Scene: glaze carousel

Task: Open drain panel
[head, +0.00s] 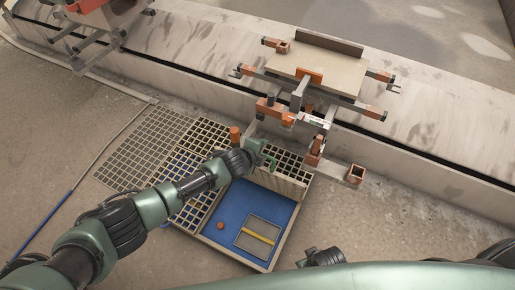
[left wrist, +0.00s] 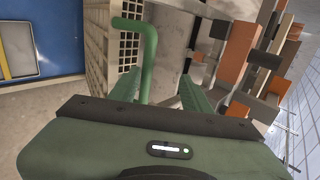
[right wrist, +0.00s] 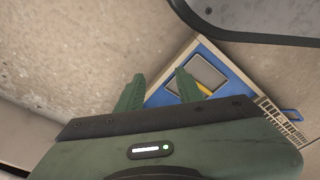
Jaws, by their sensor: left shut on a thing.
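The drain panel (head: 287,184) is a beige grate at the back right of the drain pit, and its slatted edge faces me. It also shows in the left wrist view (left wrist: 98,45). A green bent handle (left wrist: 150,50) stands beside the panel. My left gripper (head: 262,156) is at the panel's left end, shut on the handle between its fingers (left wrist: 160,90); the exact contact is partly hidden. The blue pit floor (head: 240,207) lies open in front of the panel. My right gripper (right wrist: 160,88) is open and empty, above the ground near the pit.
Inside the pit are a grey plate with a yellow bar (head: 257,239) and a small orange disc (head: 220,225). Flat grating (head: 140,145) lies left. A carrier with a beige board (head: 318,70) and orange-tipped arms overhangs the panel. A blue hose (head: 45,222) runs at the left.

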